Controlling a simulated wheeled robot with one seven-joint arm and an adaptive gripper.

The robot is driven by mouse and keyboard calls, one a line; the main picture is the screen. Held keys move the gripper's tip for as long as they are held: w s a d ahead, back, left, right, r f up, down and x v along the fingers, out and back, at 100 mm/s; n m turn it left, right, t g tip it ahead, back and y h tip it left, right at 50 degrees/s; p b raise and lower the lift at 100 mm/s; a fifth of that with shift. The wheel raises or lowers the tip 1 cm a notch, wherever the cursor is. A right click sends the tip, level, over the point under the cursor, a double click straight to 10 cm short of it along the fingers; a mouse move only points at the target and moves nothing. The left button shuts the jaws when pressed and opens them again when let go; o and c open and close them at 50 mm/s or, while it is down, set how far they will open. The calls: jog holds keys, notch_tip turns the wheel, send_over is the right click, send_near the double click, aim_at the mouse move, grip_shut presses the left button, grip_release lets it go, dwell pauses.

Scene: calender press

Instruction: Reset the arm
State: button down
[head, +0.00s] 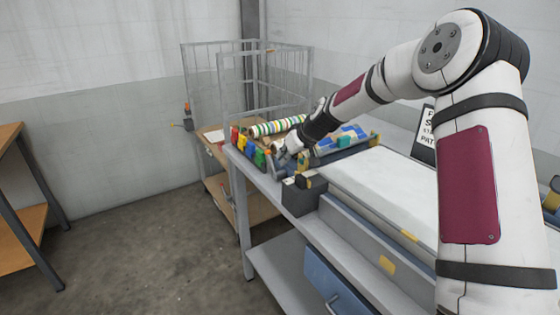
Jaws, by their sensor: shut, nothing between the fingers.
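My arm (477,185) rises at the right of the head view and bends down to the left over the bench. My gripper (281,158) is at its far end, above the left end of the bench. It is shut and holds nothing. Its tips are small and close to a row of coloured blocks (248,146), and I cannot tell whether they touch. A striped roll (276,127) lies just behind the gripper.
A long grey bench (291,223) with a pale flat bed (385,187) runs to the lower right. A dark box (300,198) sits on its front edge. A wire cage cart (213,85) stands behind. A wooden shelf (22,225) is at the left. The floor between is clear.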

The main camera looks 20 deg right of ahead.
jog(key=v, duration=0.9)
jog(key=s+a+r+g+h, duration=0.1)
jog(key=s+a+r, duration=0.15)
jog(key=s, duration=0.45)
jog(key=s+a+r+g+h+p, duration=0.1)
jog(key=s+a+r, duration=0.15)
jog(key=s, duration=0.55)
jog(key=s+a+r+h, duration=0.1)
jog(key=s+r, duration=0.2)
jog(key=s, duration=0.4)
jog(key=s+m+g, duration=0.1)
jog(key=s+m, duration=0.3)
jog(key=s, duration=2)
jog(key=shift+d+h+p, duration=0.4)
jog(key=shift+d+p, duration=0.05)
